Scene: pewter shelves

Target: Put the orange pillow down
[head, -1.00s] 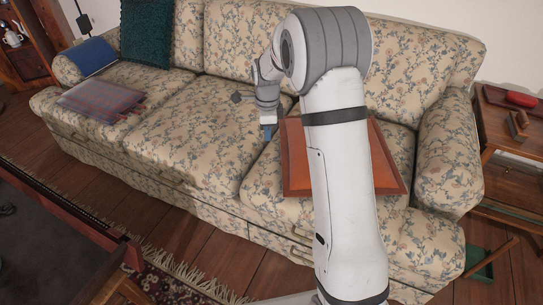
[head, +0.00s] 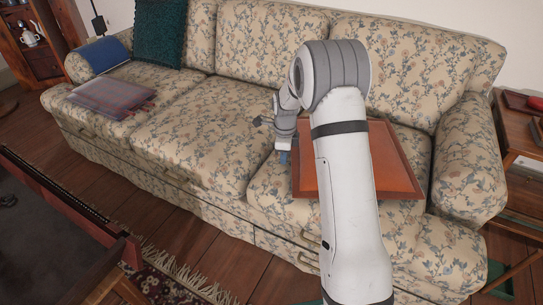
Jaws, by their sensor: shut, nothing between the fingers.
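The orange pillow (head: 398,165) lies flat on the right seat of the floral sofa (head: 175,130). My arm crosses in front of it and hides its middle. My gripper (head: 284,158) is just left of the pillow's left edge, pointing down near the seat. It is small and partly hidden by my wrist, and it looks shut with nothing held. I cannot tell whether its tips touch the seat or the pillow.
A folded plaid blanket (head: 113,97), a blue cushion (head: 103,55) and a dark green pillow (head: 160,33) are at the sofa's left end. A wooden side table (head: 520,130) stands at the right. The sofa's middle seat is clear.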

